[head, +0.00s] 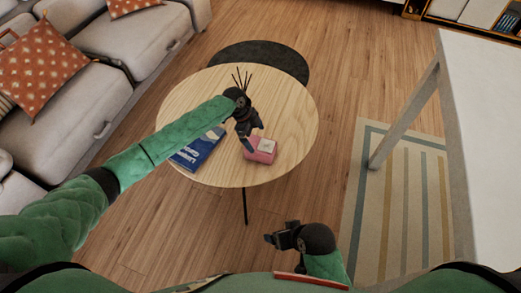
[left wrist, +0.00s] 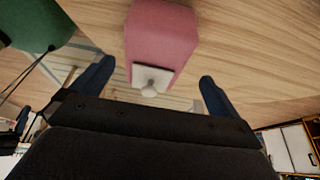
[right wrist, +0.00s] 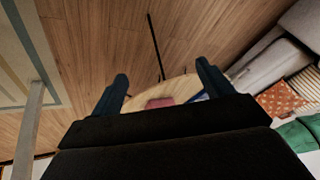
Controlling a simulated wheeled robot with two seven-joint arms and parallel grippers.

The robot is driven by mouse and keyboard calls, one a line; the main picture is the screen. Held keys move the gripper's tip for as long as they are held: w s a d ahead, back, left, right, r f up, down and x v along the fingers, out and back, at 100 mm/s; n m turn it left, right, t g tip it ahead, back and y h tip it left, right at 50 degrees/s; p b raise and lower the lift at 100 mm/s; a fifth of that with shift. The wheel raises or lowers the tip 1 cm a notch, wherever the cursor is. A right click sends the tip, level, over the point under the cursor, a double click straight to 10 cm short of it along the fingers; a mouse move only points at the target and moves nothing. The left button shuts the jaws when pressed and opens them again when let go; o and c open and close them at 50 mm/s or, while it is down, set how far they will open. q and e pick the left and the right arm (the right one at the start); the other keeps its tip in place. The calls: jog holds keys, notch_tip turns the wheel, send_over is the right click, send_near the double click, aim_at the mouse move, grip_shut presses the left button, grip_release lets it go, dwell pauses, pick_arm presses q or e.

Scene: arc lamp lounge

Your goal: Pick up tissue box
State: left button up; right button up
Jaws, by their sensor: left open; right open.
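The tissue box (head: 260,154) is pink with a white tissue at its top. It stands on the round wooden table (head: 290,110). My left gripper (head: 247,146) is open over the table, close beside the box. In the left wrist view the box (left wrist: 160,35) and its white tissue (left wrist: 151,79) show between the two spread fingers, with no visible contact. My right gripper (head: 268,239) is open and empty, in front of the table and away from the box. In the right wrist view the box (right wrist: 160,103) is small and partly hidden by the gripper body.
A blue book (head: 198,148) lies on the table left of the box, partly under my left arm. A vase of dark twigs (head: 241,80) seems to stand behind my left wrist. A grey sofa (head: 75,110) is at left, a white table (head: 480,130) at right. The floor in front is clear.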

aim_at(258, 144)
pick_arm(q)
jog(key=shift+x, duration=1.15)
jog(key=shift+s+d+f+p, duration=0.15)
jog(key=shift+s+f+p, duration=0.15)
jog(key=shift+f, duration=0.2)
jog(key=x, duration=0.4)
jog(key=shift+f+p, duration=0.1)
jog(key=shift+p, duration=0.3)
jog(key=c, duration=1.2)
pick_arm(e)
jog(key=shift+s+d+r+h, duration=0.25)
jog(key=shift+d+r+h, duration=0.05)
jog(key=shift+d+r, duration=0.7)
